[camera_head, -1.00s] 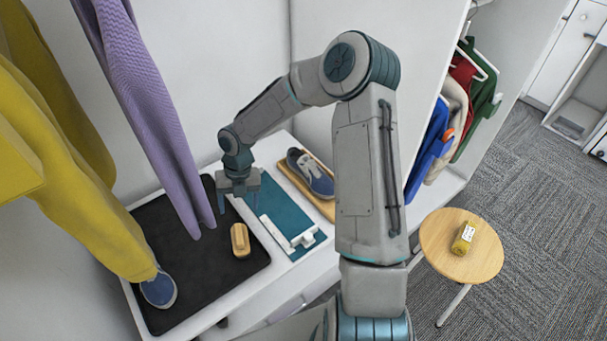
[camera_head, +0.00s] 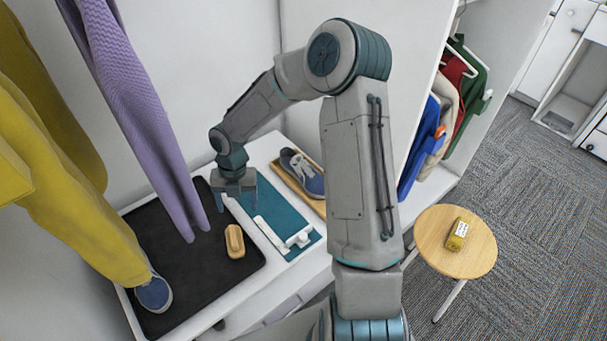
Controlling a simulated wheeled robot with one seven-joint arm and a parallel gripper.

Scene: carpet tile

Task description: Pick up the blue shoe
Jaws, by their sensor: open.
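One blue shoe (camera_head: 155,292) sits on the black mat (camera_head: 190,300) at the lower left, with its upper part hidden by the hanging yellow garment. Another blue-grey shoe with pale laces (camera_head: 303,173) lies on a wooden tray (camera_head: 280,177) at the back right of the bench. My gripper (camera_head: 237,203) points down, open and empty, over the border between the black mat and the teal mat. It is left of the tray shoe and up and to the right of the mat shoe, apart from both.
A wooden brush (camera_head: 235,241) lies on the black mat below my gripper. A white object (camera_head: 285,233) lies on the teal mat (camera_head: 270,203). Yellow (camera_head: 80,200) and purple (camera_head: 135,110) garments hang at left. A round stool (camera_head: 440,258) holds a yellow item (camera_head: 457,236).

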